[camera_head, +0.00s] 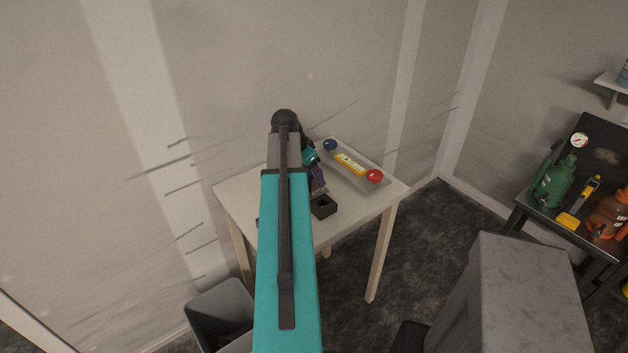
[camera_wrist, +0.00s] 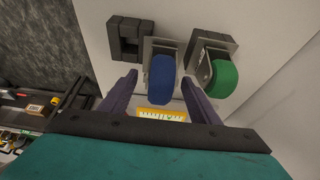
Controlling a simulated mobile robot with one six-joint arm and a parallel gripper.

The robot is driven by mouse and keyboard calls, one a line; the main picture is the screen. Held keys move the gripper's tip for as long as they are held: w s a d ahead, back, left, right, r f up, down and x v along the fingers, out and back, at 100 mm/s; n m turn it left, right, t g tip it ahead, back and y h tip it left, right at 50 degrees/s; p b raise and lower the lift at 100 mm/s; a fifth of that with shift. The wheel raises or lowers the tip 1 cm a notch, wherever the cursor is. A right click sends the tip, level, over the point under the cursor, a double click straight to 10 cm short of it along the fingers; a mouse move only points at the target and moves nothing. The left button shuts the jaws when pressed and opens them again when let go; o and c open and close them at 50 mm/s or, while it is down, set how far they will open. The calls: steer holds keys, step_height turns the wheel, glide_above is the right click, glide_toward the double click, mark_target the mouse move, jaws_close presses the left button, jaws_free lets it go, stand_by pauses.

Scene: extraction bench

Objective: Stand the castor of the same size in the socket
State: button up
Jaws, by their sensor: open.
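The socket is a dark block with a square opening (camera_wrist: 130,38), at the upper left in the wrist view. It also shows on the table in the head view (camera_head: 323,206). Beside it, in the wrist view, a castor with a blue wheel (camera_wrist: 161,80) has a grey metal plate. To its right is a castor with a green wheel (camera_wrist: 224,77), its grey bracket on a dark base. My gripper (camera_wrist: 160,77) is open, its purple fingers on either side of the blue wheel, with gaps visible. In the head view my arm hides the castors.
The white table (camera_head: 240,200) stands against the wall. A grey bin (camera_head: 222,312) and a grey cabinet (camera_head: 515,290) stand nearby. A dark bench with tools is at right.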

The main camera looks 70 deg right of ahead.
steer(key=shift+s+d+f, duration=0.15)
steer(key=shift+d+f, duration=0.05)
steer(key=shift+f, duration=0.45)
jaws_close()
steer(key=shift+r, duration=0.15)
stand_by(0.3)
steer(key=shift+r+b, duration=1.4)
steer(key=shift+r, duration=3.5)
